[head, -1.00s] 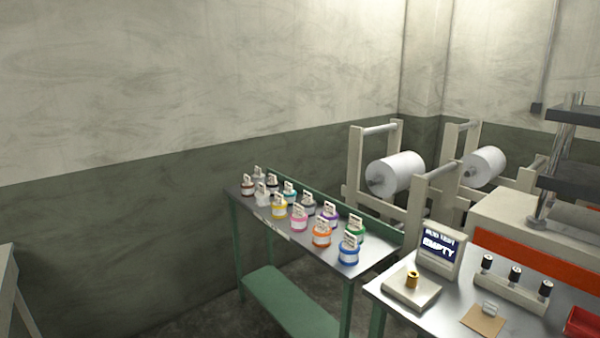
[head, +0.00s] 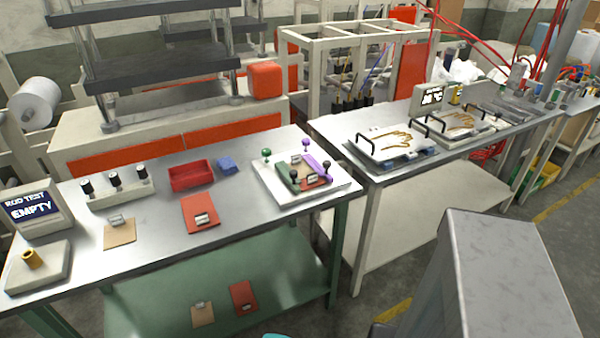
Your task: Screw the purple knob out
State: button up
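A small purple knob (head: 305,143) stands upright at the back of a white square plate (head: 337,187) on the right end of the metal table. A second small purple ball (head: 327,164) shows at the plate's right side, by a purple strip (head: 314,160). A green knob (head: 266,153) stands at the plate's back left corner. Dark knobs (head: 294,174) stand nearer the front. How the purple knob is seated is too small to tell.
A red tray (head: 190,176) and a blue item (head: 227,164) lie left of the plate. A rod tester (head: 37,208) reading EMPTY stands at the left end. A second table with glove moulds (head: 392,140) is at right. A large grey block (head: 500,285) fills the lower right foreground.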

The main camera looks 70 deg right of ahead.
aim_at(306, 141)
jog(key=u, duration=0.55)
jog(key=k, duration=0.15)
jog(key=z, duration=2.95)
jog(key=i, duration=0.6)
jog(key=z, duration=0.1)
jog(key=k, duration=0.5)
